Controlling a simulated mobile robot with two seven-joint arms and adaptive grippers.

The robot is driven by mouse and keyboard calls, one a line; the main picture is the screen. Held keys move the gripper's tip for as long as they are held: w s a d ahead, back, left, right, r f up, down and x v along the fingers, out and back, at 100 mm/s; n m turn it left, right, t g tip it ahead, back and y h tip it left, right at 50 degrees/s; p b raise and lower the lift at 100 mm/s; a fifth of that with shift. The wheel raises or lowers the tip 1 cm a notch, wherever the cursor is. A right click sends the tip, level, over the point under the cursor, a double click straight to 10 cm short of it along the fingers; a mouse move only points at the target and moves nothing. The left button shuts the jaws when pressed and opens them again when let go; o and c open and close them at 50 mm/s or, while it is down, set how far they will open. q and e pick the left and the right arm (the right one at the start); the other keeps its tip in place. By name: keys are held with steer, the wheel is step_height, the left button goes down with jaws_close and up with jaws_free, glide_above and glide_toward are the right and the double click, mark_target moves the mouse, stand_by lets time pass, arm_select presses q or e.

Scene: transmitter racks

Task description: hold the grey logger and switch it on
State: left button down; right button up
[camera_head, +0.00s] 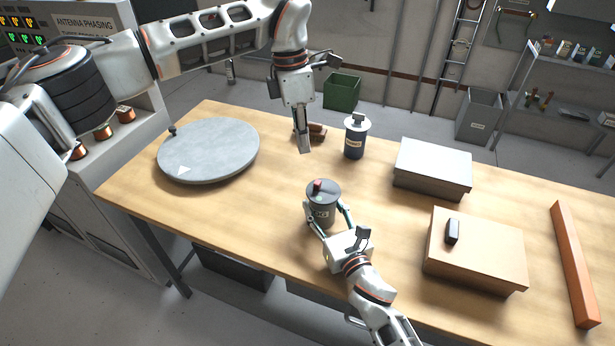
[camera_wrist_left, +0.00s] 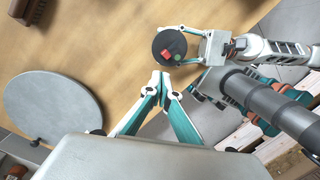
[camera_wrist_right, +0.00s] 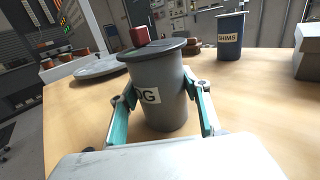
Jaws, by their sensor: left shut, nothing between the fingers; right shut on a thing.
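The grey logger (camera_head: 322,209) is a dark grey cylinder standing upright on the wooden table, with a wider dark lid. A red switch part (camera_head: 317,185) sits on the lid; the left wrist view shows a red piece (camera_wrist_left: 166,55) and a small green spot (camera_wrist_left: 180,57) there. My right gripper (camera_head: 327,220) is shut around the logger's body; in the right wrist view its fingers flank the logger (camera_wrist_right: 165,100), whose label is partly cut off. My left gripper (camera_head: 304,151) is shut and empty, pointing down above the table, behind the logger and apart from it.
A canister labelled SHIMS (camera_wrist_right: 229,38) stands behind the logger, near brown pieces (camera_head: 317,130). A round grey disc (camera_head: 215,140) lies at left. A grey box (camera_head: 432,165), a tan box (camera_head: 480,265) with a dark item (camera_head: 452,231) and an orange bar (camera_head: 573,265) occupy the right.

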mark_target(317, 185)
arm_select(q)
steer(key=w+a+m+h, duration=0.2)
steer(key=a+m, duration=0.5)
steer(key=shift+w+g+h, duration=0.2)
steer(key=shift+g+h, duration=0.2)
steer(key=shift+f, duration=0.15)
steer(key=shift+s+d+f, duration=0.45)
steer(key=shift+d+f, duration=0.8)
steer(key=shift+f, duration=0.3)
steer(key=shift+s+d+f, duration=0.45)
steer(key=shift+d+f, duration=0.75)
steer(key=shift+f, duration=0.3)
steer(key=shift+s+d+f, duration=0.45)
steer(key=shift+d+f, duration=0.8)
steer(key=shift+f, duration=0.3)
